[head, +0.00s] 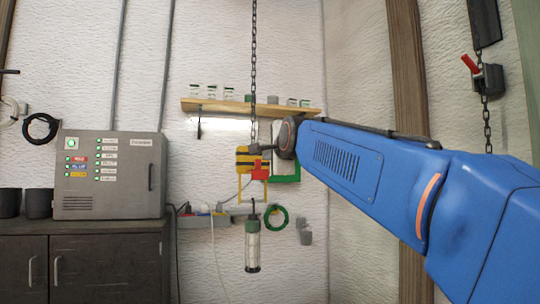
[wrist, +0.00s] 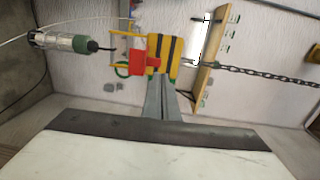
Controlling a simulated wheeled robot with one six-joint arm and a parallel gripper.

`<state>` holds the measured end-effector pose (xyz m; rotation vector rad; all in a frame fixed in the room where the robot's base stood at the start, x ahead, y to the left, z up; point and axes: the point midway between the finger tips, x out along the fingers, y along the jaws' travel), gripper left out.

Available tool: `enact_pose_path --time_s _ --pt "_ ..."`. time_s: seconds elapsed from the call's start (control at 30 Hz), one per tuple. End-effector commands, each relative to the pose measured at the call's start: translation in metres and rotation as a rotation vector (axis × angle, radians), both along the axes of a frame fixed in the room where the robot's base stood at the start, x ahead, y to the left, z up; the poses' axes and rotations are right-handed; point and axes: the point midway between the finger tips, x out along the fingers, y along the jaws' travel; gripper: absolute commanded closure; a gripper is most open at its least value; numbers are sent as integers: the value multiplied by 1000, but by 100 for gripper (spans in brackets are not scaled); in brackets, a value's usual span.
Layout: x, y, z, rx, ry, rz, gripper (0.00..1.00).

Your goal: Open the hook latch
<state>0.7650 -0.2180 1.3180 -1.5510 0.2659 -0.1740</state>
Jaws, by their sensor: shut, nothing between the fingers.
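A yellow-and-black hook block (head: 243,158) hangs on a chain in the middle of the head view. It also shows in the wrist view (wrist: 173,52). A red latch piece (head: 260,171) sits at its lower side, also in the wrist view (wrist: 145,64). Thin yellow bars (head: 240,187) extend below the block. A green-and-clear lamp (head: 252,245) with a dark top loop hangs under them; I cannot tell how the two join. My gripper (head: 256,149) reaches in from the right. Its grey fingers (wrist: 161,84) are shut and empty, tips close to the block and latch; contact is unclear.
A wooden shelf (head: 228,105) with several jars is on the wall behind. A grey control box (head: 112,177) stands on a dark cabinet (head: 95,262) at left. The chain (head: 254,60) runs up from the block. Another chain with a red-handled piece (head: 487,76) hangs at right.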

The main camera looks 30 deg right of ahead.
Motion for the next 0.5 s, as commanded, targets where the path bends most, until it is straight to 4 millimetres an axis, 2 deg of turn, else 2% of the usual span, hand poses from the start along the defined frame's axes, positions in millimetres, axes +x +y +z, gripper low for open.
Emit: enact_pose_path --time_s 0.2,0.5 --pt "38 -11 -3 0 1 1 100" --pt "79 -23 -5 0 0 1 100"
